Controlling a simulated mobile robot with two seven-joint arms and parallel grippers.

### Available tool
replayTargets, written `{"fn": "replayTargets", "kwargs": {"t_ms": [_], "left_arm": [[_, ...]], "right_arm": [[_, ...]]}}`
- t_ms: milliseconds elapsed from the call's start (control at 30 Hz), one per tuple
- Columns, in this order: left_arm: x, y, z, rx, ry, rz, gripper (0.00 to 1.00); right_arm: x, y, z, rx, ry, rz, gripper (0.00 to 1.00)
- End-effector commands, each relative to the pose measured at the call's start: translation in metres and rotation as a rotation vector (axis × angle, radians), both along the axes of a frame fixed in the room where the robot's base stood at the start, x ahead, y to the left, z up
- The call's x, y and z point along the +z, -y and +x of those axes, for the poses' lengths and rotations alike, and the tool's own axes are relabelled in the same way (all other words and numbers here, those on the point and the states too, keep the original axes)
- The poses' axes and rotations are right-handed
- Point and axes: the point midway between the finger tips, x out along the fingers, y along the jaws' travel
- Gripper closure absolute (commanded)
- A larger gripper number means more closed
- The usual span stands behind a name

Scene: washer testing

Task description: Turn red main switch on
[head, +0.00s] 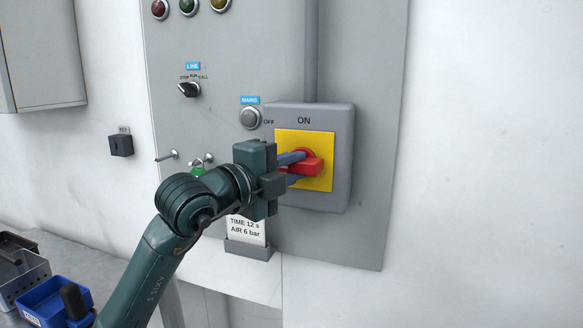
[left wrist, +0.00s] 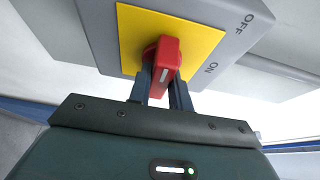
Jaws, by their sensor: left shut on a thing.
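The red main switch handle (head: 313,164) sits on a yellow plate (head: 318,145) on a grey switch box (head: 340,120). ON is printed above the plate, OFF near the box's upper left corner. The handle lies roughly horizontal. My left gripper (head: 297,166) reaches it from the left and is shut on it. In the left wrist view the red handle (left wrist: 166,60), with a white mark, stands between the two fingers (left wrist: 161,88) in front of the yellow plate (left wrist: 205,42). My right gripper is not in view.
The grey panel (head: 375,225) carries a LINE selector (head: 189,90), a MAINS lamp (head: 250,118) and several coloured lamps above. A label holder (head: 248,249) is below my gripper. A blue bin (head: 50,302) is at lower left. The wall right of the panel is clear.

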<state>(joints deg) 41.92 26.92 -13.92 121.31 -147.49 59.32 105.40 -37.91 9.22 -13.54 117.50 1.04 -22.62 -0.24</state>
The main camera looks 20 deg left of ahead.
Motion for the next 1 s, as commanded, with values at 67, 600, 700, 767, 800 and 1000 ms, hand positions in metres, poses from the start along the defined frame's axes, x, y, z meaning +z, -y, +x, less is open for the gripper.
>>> {"fn": "replayTargets", "kwargs": {"t_ms": [67,600,700,767,800,1000], "left_arm": [[-0.0005,0.0000,0.0000,0.000,-0.002,0.001,0.93],[0.0003,0.0003,0.0000,-0.001,0.000,0.096,1.00],[0.0012,0.0005,-0.0001,-0.001,0.002,0.163,1.00],[0.0015,0.0005,-0.0001,-0.001,0.005,0.211,1.00],[0.0021,0.0006,-0.0002,-0.001,0.007,0.245,1.00],[0.0029,0.0010,-0.0003,-0.001,0.015,0.436,1.00]], "right_arm": [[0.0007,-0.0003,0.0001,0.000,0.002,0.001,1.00],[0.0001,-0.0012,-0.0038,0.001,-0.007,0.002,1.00],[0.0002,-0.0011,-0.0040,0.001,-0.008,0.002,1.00],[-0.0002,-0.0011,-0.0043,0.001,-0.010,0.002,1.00],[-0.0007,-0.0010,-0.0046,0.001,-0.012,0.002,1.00],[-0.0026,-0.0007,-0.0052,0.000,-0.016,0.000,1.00]]}}
